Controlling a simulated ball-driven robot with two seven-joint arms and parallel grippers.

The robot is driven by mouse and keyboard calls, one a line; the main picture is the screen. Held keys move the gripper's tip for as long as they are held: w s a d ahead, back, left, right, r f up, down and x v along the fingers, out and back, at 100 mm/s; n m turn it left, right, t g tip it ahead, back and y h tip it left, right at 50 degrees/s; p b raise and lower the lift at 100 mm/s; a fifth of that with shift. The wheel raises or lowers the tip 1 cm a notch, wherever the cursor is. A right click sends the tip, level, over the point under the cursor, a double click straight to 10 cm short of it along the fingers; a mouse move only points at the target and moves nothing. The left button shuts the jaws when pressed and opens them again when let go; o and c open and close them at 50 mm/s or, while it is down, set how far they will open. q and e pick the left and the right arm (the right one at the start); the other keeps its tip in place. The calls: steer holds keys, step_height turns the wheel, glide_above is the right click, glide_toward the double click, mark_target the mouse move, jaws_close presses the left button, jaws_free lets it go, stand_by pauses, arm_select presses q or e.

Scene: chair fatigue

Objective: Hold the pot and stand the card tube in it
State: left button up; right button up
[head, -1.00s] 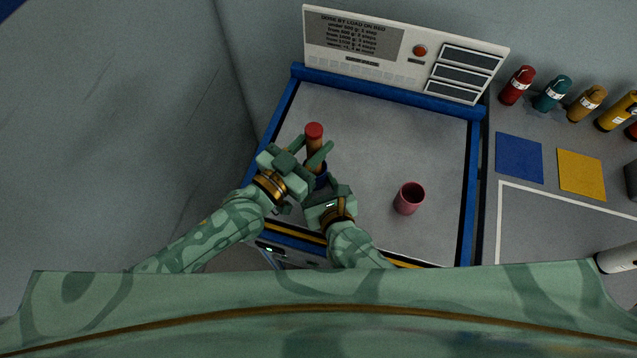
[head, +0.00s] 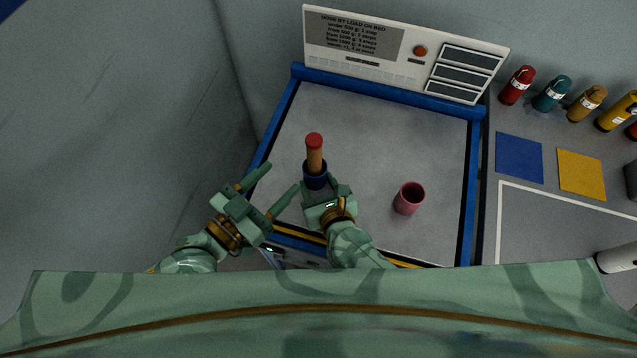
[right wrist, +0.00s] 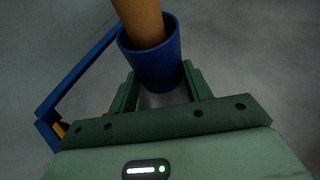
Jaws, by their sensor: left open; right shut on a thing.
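The card tube (head: 315,157), brown with a red top, stands in the blue pot (head: 315,181) on the grey bed. It leans slightly, if at all. In the right wrist view the tube (right wrist: 140,18) goes down into the open mouth of the pot (right wrist: 155,65). My right gripper (head: 317,188) is shut on the pot from the near side, and its fingers show at the pot's sides in the right wrist view (right wrist: 160,85). My left gripper (head: 276,182) is open and empty, left of the pot and apart from the tube. The tube's lower end is hidden inside the pot.
A pink cup (head: 409,198) stands on the bed right of the pot. Blue rails (head: 390,92) edge the bed, with a white sign panel (head: 400,55) behind. The bed's middle is clear.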

stand_by(0.3)
steer(key=o, duration=1.1)
steer(key=shift+c, duration=0.2)
